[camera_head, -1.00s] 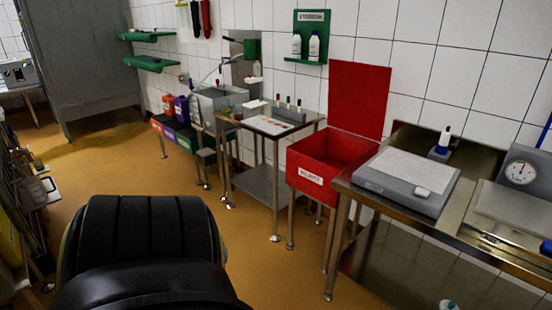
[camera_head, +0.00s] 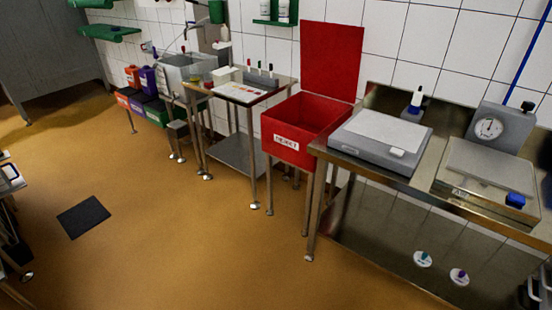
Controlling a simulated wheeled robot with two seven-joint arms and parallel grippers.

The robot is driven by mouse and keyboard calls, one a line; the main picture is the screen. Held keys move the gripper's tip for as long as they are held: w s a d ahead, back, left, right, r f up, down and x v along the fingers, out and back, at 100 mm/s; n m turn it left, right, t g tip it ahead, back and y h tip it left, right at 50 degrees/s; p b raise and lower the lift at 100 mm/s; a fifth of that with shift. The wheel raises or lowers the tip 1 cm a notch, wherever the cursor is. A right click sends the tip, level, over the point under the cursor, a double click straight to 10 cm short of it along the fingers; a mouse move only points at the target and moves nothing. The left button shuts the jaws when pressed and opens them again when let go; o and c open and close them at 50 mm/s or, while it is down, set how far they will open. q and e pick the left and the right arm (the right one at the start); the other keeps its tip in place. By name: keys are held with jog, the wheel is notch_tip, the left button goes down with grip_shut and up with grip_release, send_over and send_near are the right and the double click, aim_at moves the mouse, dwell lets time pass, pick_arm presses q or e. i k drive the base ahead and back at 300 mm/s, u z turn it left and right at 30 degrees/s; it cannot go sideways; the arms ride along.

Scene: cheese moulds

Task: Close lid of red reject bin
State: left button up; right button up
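The red reject bin (camera_head: 287,146) stands on legs against the tiled wall, between a small steel table and a steel bench. Its front carries a white label. Its red lid (camera_head: 331,62) is open and stands upright at the back, close to the wall. The inside of the bin looks empty where I can see it. Neither of my grippers is in view.
The steel bench (camera_head: 345,157) right of the bin bears a grey flat device (camera_head: 381,137) and a dial scale (camera_head: 490,128). The small steel table (camera_head: 285,85) stands left. The floor in front is clear except for a dark flat square (camera_head: 83,217).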

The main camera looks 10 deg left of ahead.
aim_at(330, 53)
jog(key=u, duration=0.2)
jog(key=i, duration=1)
jog(key=u, duration=0.9)
jog(key=i, duration=1.7)
jog(key=z, duration=1)
jog(key=i, duration=0.75)
jog(key=z, duration=0.6)
